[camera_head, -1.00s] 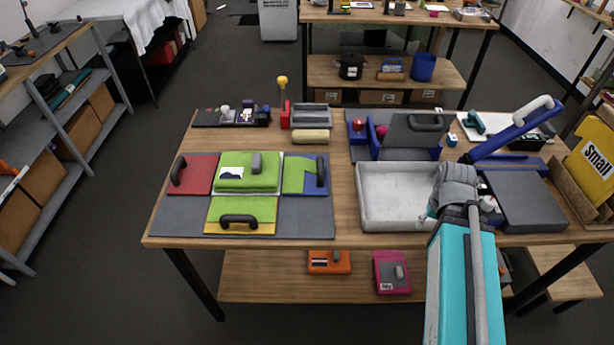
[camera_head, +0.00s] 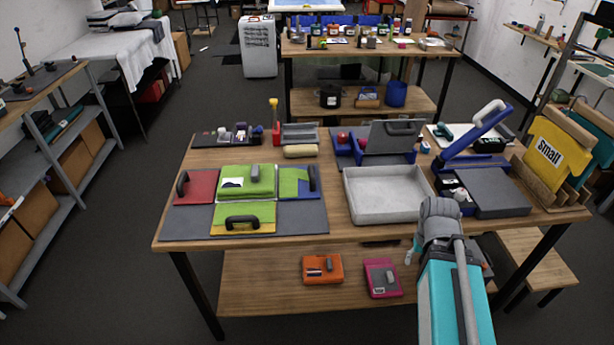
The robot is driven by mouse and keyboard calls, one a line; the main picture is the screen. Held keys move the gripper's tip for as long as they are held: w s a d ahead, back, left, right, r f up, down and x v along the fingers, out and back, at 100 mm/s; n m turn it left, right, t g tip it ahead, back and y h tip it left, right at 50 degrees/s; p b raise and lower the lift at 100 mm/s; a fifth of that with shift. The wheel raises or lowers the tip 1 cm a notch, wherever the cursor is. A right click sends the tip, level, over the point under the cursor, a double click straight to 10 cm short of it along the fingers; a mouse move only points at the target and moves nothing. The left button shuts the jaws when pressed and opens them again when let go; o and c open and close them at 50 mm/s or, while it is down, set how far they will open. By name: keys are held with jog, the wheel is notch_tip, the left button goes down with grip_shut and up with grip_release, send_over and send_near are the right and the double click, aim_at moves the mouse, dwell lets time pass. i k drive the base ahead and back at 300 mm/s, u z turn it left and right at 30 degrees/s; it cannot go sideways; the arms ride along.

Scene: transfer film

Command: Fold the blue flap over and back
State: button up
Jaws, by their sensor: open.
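The blue flap (camera_head: 315,194) lies flat on the right side of the folding board on the table, partly covered by green cloth, with a dark upright handle (camera_head: 312,178) near its right edge. The green centre block (camera_head: 245,184) has a grey knob and a white-and-dark patch. A red flap (camera_head: 197,190) lies on the left and a yellow flap (camera_head: 258,229) in front, each with a dark handle. My gripper (camera_head: 410,254) is at the table's front edge, below the grey tray and well right of the blue flap. It is open, small in view, and apart from the board.
A grey tray (camera_head: 352,208) stands right of the board. A beige roll (camera_head: 301,151) lies behind the blue flap. Bare wood (camera_head: 336,228) separates board and tray.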

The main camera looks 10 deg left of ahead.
aim_at(306, 190)
jog(key=u, duration=1.15)
jog(key=i, duration=1)
jog(key=z, duration=0.05)
